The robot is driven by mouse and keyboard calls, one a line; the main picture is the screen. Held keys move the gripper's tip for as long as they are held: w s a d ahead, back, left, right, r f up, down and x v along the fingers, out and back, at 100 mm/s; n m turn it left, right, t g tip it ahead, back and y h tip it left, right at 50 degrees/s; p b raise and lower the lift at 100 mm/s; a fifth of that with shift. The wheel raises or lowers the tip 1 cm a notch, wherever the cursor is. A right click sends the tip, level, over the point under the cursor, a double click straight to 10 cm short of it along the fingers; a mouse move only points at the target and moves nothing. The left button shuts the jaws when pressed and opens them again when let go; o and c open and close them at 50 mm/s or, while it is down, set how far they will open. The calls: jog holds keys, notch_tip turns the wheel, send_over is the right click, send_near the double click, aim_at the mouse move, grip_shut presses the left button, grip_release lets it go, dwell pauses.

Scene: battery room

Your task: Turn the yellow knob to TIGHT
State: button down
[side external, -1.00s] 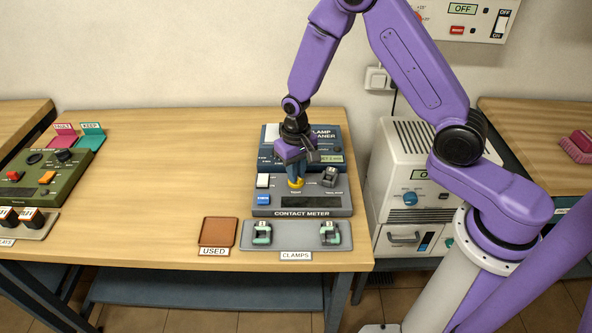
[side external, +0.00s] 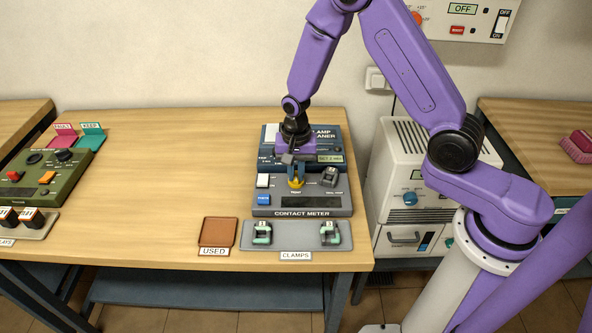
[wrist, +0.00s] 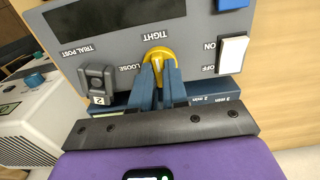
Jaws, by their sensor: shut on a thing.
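The yellow knob (side external: 296,182) is on the contact meter (side external: 315,203). It also shows in the wrist view (wrist: 157,55), where the panel appears upside down. TIGHT is printed just above the knob there, and LOOSE to its left. The knob's raised grip and light mark run roughly up and down in that view, roughly in line with TIGHT; the exact angle is partly hidden by the fingers. My gripper (wrist: 159,80) is shut on the knob, one blue finger on each side.
A clamp (wrist: 97,80) stands on the trial post beside the knob. A white on/off switch (side external: 263,181) is on the other side. The clamp tray (side external: 292,244) with two clamps and the brown USED tray (side external: 218,233) lie in front.

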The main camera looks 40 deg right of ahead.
aim_at(296, 177)
dwell(0.4)
jog(key=c, duration=1.1)
grip_release()
jog(key=shift+c, duration=0.2)
jog(key=shift+r, duration=0.1)
notch_tip(296, 177, up, 17)
jog(key=shift+r, duration=0.15)
jog(key=s+d+r+n, duration=0.1)
jog(key=s+d+n, duration=0.1)
jog(key=s+n, duration=1.9)
jog(key=s, duration=0.7)
jog(key=shift+s+r+n, duration=0.3)
